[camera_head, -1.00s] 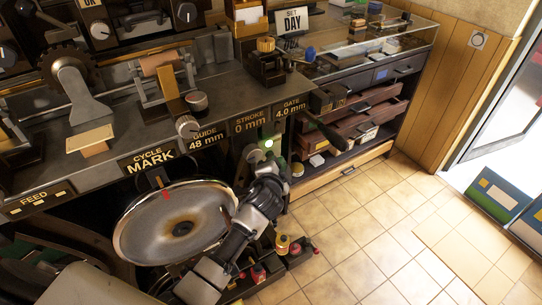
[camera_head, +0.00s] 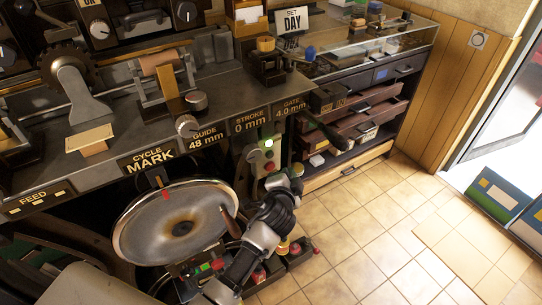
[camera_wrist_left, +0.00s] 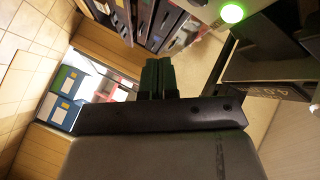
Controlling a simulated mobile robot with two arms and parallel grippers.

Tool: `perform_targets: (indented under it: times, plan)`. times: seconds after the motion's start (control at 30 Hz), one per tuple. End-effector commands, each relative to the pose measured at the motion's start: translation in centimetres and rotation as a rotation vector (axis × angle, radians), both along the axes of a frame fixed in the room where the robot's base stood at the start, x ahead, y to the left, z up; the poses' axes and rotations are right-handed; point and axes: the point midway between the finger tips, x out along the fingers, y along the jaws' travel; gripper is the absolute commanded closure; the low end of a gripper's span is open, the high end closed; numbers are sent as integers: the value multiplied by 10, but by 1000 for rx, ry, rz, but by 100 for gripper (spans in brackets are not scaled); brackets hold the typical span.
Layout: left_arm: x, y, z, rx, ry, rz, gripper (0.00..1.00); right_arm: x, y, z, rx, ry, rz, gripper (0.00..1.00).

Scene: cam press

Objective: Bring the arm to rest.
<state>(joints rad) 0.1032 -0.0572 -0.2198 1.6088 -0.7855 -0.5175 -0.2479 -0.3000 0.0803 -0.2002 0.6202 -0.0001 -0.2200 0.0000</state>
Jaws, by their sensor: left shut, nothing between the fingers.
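My left gripper (camera_head: 296,170) is in front of the machine's right end, beside the green control box (camera_head: 252,160) with its lit button. Its fingertips are small and partly hidden in the head view. In the left wrist view its two dark fingers (camera_wrist_left: 156,76) lie together, with nothing between them. They are apart from the lit green button (camera_wrist_left: 232,13) at the upper right. My right gripper is not in view.
The large steel wheel (camera_head: 150,225) with its brown handle (camera_head: 230,222) is left of my arm. A black lever (camera_head: 325,133) juts out above the gripper. Open drawers (camera_head: 365,110) stand behind it. Tiled floor (camera_head: 350,230) is clear to the right.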

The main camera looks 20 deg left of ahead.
Motion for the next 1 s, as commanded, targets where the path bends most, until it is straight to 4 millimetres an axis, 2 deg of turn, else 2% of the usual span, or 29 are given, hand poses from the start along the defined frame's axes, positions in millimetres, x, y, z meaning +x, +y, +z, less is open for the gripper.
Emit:
perform_targets:
  times: [0.47,0.57,0.67,0.8,0.9,1.0]
  plan:
    - [0,1,0,-2,2,2,100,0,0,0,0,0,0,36]
    - [-12,8,-6,-38,32,32,100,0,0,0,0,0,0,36]
    - [-46,28,-20,-143,123,116,100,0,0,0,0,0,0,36]
    - [-126,55,-42,-362,335,271,100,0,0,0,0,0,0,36]
    - [-174,61,-48,-475,467,341,100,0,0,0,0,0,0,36]
    - [-212,62,-48,-553,573,385,100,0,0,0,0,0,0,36]
